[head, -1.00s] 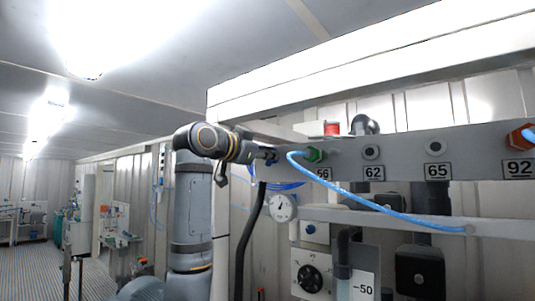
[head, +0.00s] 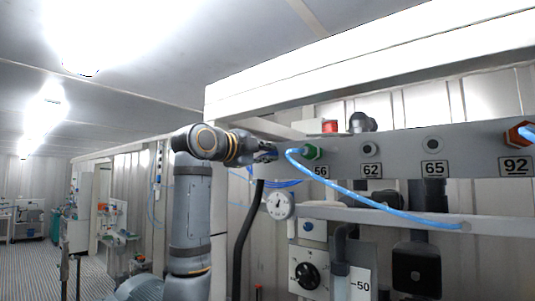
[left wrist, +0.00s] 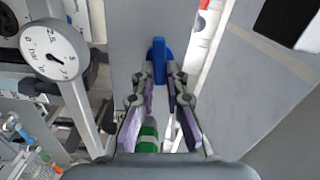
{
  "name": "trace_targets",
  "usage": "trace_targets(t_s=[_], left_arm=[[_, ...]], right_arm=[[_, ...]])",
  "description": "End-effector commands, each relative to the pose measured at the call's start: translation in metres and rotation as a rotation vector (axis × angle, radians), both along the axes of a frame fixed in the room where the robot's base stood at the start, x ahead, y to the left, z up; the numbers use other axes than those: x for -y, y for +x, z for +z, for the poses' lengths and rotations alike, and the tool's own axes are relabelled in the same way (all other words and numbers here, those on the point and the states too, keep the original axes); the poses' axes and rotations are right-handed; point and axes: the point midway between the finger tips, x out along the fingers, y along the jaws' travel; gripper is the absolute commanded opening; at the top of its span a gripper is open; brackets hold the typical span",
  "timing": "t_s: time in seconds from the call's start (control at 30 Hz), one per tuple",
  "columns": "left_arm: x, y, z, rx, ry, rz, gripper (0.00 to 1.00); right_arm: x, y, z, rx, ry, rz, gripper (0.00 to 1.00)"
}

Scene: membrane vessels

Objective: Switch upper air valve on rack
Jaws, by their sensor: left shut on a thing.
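My left gripper (head: 270,152) is at the left end of the grey rack panel (head: 400,150), left of the green fitting (head: 312,152) with its blue hose. In the left wrist view its purple-padded fingers (left wrist: 160,82) are shut on a blue valve handle (left wrist: 158,52), which shows between and beyond the fingertips. In the head view the gripper hides most of the handle. The green fitting also shows low between the fingers in the left wrist view (left wrist: 148,136). My right gripper is in neither view.
A pressure gauge (head: 279,205) hangs below the panel, and it shows at upper left in the left wrist view (left wrist: 52,50). A blue hose (head: 370,196) droops across the panel's front. A black hose (head: 246,235) runs down near my arm. A black knob (head: 308,275) is lower down.

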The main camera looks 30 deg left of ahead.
Motion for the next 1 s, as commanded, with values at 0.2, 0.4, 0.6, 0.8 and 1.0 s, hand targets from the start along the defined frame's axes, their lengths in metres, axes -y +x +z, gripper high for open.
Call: trace_targets(t_s=[0.2, 0.4, 0.6, 0.8, 1.0], left_arm=[[0.0003, 0.0005, -0.0026, 0.005, 0.101, -0.001, 0.0], [0.0003, 0.0007, -0.0035, 0.008, 0.149, -0.001, 0.0], [0.0004, 0.0008, -0.004, 0.008, 0.164, -0.002, 0.0], [0.0003, 0.0009, -0.0043, 0.007, 0.164, -0.002, 0.0], [0.0003, 0.0009, -0.0044, 0.007, 0.164, -0.002, 0.26]], right_arm=[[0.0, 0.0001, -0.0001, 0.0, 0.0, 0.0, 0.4], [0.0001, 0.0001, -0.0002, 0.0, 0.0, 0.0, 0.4], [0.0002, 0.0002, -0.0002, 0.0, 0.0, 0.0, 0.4], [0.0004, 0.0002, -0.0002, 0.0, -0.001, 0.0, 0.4], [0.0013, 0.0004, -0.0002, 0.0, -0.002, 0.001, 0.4]])
